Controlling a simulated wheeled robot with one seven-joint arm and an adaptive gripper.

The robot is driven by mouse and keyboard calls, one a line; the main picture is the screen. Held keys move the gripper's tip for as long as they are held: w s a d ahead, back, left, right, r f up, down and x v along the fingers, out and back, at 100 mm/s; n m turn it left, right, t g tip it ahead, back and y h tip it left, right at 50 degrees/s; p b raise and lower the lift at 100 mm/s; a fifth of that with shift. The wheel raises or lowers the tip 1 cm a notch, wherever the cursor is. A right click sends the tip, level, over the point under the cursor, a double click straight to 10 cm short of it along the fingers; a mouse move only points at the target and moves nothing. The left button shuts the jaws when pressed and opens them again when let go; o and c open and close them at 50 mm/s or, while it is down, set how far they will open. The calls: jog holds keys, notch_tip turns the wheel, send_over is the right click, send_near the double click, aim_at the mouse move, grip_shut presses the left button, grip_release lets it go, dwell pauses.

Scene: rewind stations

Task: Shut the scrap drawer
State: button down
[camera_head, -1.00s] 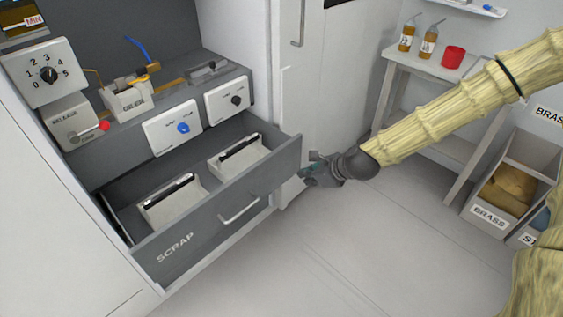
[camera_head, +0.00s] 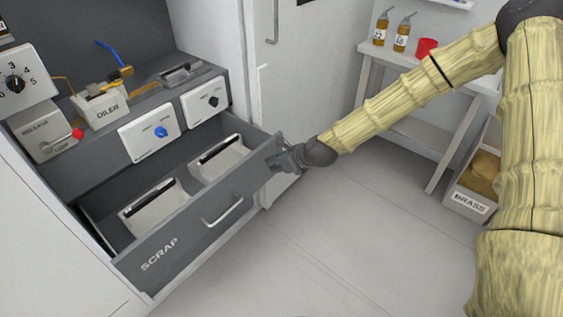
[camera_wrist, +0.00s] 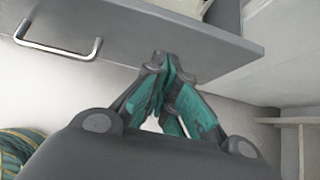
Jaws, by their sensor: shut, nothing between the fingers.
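The scrap drawer (camera_head: 178,246) is grey, marked SCRAP, and stands pulled out below the workstation panels in the head view. A metal bar handle (camera_head: 222,209) is on its front, and two pale bins lie inside it. My gripper (camera_head: 279,155) is shut and empty at the right end of the drawer front. In the wrist view the closed teal fingertips (camera_wrist: 164,56) are at the lower edge of the drawer front (camera_wrist: 135,32), right of the handle (camera_wrist: 58,48). Whether they touch the front I cannot tell.
Above the drawer are a white panel with a blue knob (camera_head: 149,133), a release box with a red knob (camera_head: 45,134) and an oiler (camera_head: 100,105). A side table (camera_head: 392,57) holds bottles and a red cup. A brass bin (camera_head: 470,203) stands at right. The floor in front is clear.

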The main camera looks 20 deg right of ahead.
aim_at(255, 161)
jog(key=shift+w+a+f, duration=0.3)
jog(key=shift+w+a, duration=0.5)
jog(key=shift+w, duration=0.25)
jog(key=shift+w+a+f, duration=0.25)
jog(key=shift+w+a, duration=0.5)
jog(key=shift+w, duration=0.3)
